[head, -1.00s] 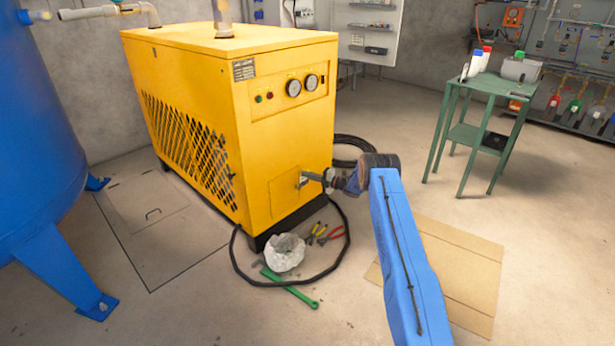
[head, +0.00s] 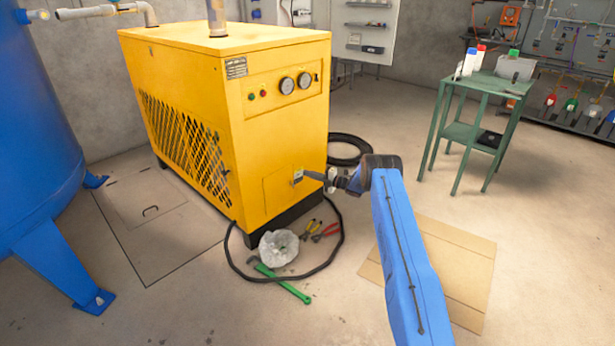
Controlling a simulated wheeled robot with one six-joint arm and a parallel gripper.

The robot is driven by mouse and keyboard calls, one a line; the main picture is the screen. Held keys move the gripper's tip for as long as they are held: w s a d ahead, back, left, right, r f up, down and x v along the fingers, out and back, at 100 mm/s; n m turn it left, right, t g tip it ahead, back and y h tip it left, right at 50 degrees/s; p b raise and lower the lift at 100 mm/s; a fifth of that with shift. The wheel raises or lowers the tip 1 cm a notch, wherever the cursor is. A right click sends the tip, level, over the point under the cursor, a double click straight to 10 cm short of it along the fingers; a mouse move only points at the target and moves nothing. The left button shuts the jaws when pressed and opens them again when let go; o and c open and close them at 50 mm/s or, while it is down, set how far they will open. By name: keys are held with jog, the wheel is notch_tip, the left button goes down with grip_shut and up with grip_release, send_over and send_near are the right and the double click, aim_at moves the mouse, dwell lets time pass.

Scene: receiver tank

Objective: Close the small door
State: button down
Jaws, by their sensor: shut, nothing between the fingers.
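The small door (head: 276,195) is a yellow panel low on the front of the yellow machine (head: 190,110). It looks flush with the front, its outline showing as a thin line. A small grey latch (head: 297,176) sits at its upper right edge. My gripper (head: 308,173) is shut and empty, pointing left at the latch from the right. Its tip is very close to the latch; I cannot tell whether they touch.
A black hose (head: 336,235), a white rag (head: 279,248), pliers (head: 325,231) and a green wrench (head: 283,284) lie on the floor before the machine. Cardboard (head: 450,265) lies to the right. A green table (head: 480,105) stands further back, a blue tank (head: 40,130) at left.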

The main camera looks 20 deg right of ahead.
jog(key=w+d, duration=0.2)
jog(key=d, duration=0.6)
notch_tip(320, 180, up, 31)
jog(key=w+m+t+h, duration=0.2)
jog(key=m+t+h, duration=0.2)
jog(key=m+h, duration=0.4)
jog(key=s+a+r+m+g+h, duration=0.1)
jog(key=s+r+m+h, duration=0.65)
jog(key=s+r, duration=1.1)
jog(key=s+a+r+m+g, duration=0.1)
jog(key=s+a+m+g, duration=0.15)
jog(key=s, duration=0.85)
jog(key=s+a+r+m+g, duration=0.1)
jog(key=s+m, duration=0.2)
jog(key=s, duration=0.9)
jog(key=s+a+m+g, duration=0.2)
jog(key=s+m, duration=0.1)
jog(key=s, duration=0.8)
jog(key=s+a+f+m+g, duration=0.1)
jog(key=s+a+f, duration=0.2)
jog(key=s, duration=0.9)
jog(key=s+a+f+m+g+y, duration=0.1)
jog(key=s+f, duration=0.5)
jog(key=s, duration=0.6)
jog(key=s+a+f+m+g+y, duration=0.1)
jog(key=s+a+f, duration=0.3)
jog(key=s, duration=0.8)
jog(key=shift+a+f+m+g, duration=0.3)
jog(key=shift+g, duration=0.55)
